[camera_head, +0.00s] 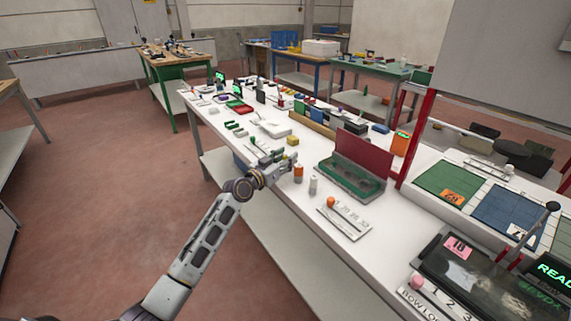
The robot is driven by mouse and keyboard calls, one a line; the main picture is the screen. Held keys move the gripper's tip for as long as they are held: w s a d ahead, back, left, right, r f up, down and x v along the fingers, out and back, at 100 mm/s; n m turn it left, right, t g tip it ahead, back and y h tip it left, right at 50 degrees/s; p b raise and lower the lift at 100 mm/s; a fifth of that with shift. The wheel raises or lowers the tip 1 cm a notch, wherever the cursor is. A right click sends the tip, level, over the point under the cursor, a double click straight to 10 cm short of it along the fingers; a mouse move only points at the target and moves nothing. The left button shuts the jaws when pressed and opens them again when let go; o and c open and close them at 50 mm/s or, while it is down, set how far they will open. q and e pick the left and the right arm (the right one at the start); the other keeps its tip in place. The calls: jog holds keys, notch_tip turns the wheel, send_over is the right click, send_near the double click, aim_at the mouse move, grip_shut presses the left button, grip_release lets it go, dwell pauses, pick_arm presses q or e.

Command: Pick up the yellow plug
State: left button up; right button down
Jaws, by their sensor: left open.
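A small yellow block-like piece (292,141), which looks like the yellow plug, sits on the long white table (262,222). My left arm reaches in from the lower left, over the table's front edge. My left gripper (277,157) is open and empty, just in front of the yellow piece and apart from it in the picture. One finger is on the left, near small green parts, and the other is on the right. The exact gap to the yellow piece cannot be told. My right gripper is out of view.
An orange-topped cylinder (298,173) and a white bottle (313,185) stand close right of the gripper. A green tray with a red back panel (364,153) is further right. A white slotted board with an orange knob (343,219) lies nearer. Small parts crowd the table behind.

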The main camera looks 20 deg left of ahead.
aim_at(286, 155)
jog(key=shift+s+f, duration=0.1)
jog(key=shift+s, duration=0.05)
pick_arm(q)
grip_shut()
jog(key=shift+r, duration=0.15)
